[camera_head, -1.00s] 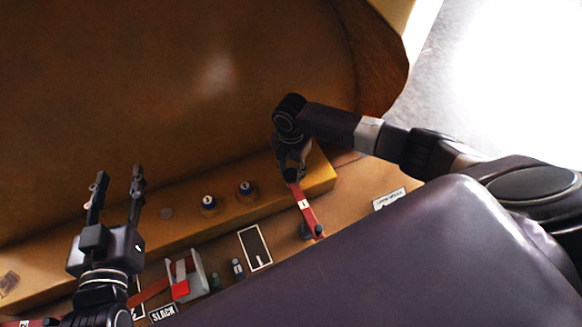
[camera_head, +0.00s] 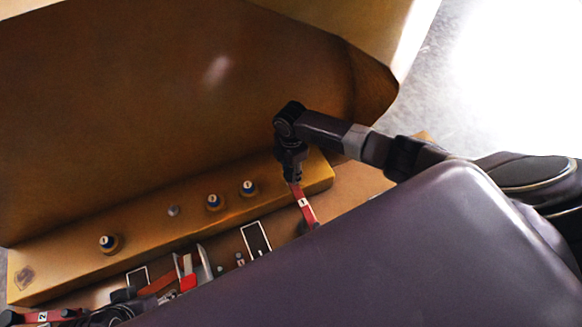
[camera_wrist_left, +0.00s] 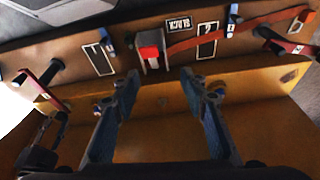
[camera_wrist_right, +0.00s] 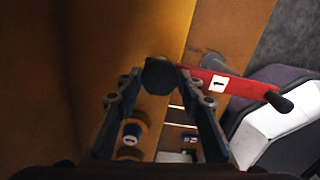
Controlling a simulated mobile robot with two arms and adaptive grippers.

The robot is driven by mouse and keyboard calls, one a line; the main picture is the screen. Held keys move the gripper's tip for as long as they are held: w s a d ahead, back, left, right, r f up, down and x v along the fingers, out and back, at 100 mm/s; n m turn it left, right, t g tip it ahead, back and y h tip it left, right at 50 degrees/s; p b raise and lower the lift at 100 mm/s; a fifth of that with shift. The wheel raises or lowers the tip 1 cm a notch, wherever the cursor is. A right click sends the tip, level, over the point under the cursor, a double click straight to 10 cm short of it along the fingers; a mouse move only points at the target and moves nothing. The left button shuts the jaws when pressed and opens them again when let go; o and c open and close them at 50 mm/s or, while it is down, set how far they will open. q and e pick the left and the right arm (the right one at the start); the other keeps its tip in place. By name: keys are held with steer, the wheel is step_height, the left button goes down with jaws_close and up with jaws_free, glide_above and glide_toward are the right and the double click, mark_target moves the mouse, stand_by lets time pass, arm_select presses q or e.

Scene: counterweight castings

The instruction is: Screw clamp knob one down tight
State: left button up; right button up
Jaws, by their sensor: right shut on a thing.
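Clamp knob one (camera_wrist_right: 159,75) is a dark, roughly hexagonal knob at the inner end of the red clamp arm (camera_head: 304,205) marked 1. The same arm shows in the right wrist view (camera_wrist_right: 222,84). My right gripper (camera_head: 292,180) comes down over the knob from above and is shut on it. In the right wrist view the knob sits between its fingertips (camera_wrist_right: 160,80). The head view hides most of the knob, and its thread cannot be seen. My left gripper (camera_wrist_left: 160,80) is open and empty, its fingers wide apart over the yellow casting ledge.
In front lie a grey block with a red part (camera_head: 188,282), a black outlined plate (camera_head: 256,239) and a second red clamp arm (camera_wrist_left: 285,44). The large casting wall (camera_head: 160,120) rises behind.

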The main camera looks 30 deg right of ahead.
steer(key=shift+r+m, duration=0.15)
steer(key=shift+m, duration=0.25)
steer(key=m+p, duration=0.7)
steer(key=m, duration=0.3)
steer(key=shift+m, duration=0.4)
arm_select(q)
steer(key=s+f, duration=0.2)
steer(key=f, duration=0.9)
steer(key=s+f+g, duration=0.1)
steer(key=s+f, duration=0.1)
steer(key=f, duration=0.9)
steer(key=shift+f+g, duration=0.3)
steer(key=shift+f, duration=0.1)
arm_select(e)
steer(key=shift+m, duration=0.7)
arm_select(q)
steer(key=shift+s+a, duration=0.1)
arm_select(e)
steer(key=shift+w, duration=0.1)
steer(key=o, duration=1.2)
steer(key=shift+c, duration=0.2)
